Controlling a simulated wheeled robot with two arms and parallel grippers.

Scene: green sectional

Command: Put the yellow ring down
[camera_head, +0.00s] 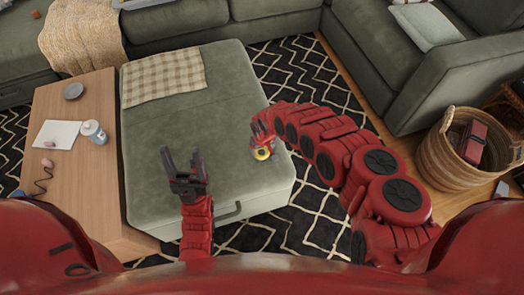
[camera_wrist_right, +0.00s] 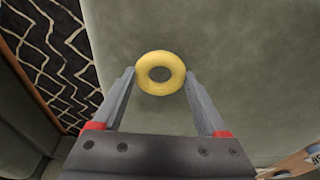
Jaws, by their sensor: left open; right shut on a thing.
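The yellow ring (camera_wrist_right: 160,87) is held between the fingertips of my right gripper (camera_wrist_right: 160,80), with a finger against each side. In the head view the yellow ring (camera_head: 262,154) shows at the tip of my right gripper (camera_head: 258,145), over the right part of the green ottoman (camera_head: 200,125). I cannot tell whether the ring touches the ottoman's top. My left gripper (camera_head: 184,160) is open and empty, its fingers pointing up, above the ottoman's front left part.
A checkered cloth (camera_head: 165,77) covers the ottoman's back left corner. A wicker basket (camera_head: 445,165) stands at the right. The ottoman's middle is clear.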

